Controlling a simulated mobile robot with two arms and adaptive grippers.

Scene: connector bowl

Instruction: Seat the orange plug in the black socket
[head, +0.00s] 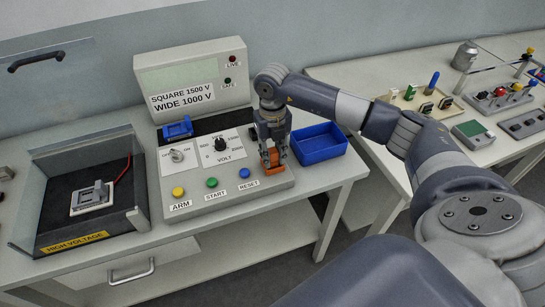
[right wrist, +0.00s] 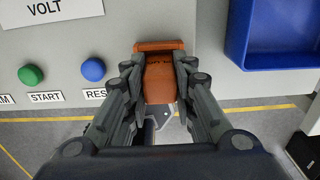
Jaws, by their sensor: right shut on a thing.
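The orange plug (head: 275,170) is between the fingers of my right gripper (head: 272,155), at the front right corner of the grey console. The right wrist view shows the plug (right wrist: 160,80) upright in the picture, with a wider orange flange at its far end. Both fingers of the right gripper (right wrist: 160,95) close on its sides. I cannot tell whether the plug touches the console. No black socket can be made out for certain; my right gripper and arm hide part of the console's right side. My left gripper is not in view.
The grey console (head: 205,207) has yellow, green and blue buttons left of the plug. A blue bin (head: 340,138) stands close on the right. A HIGH VOLTAGE tray (head: 47,250) lies at left. A second bench (head: 480,150) is at right.

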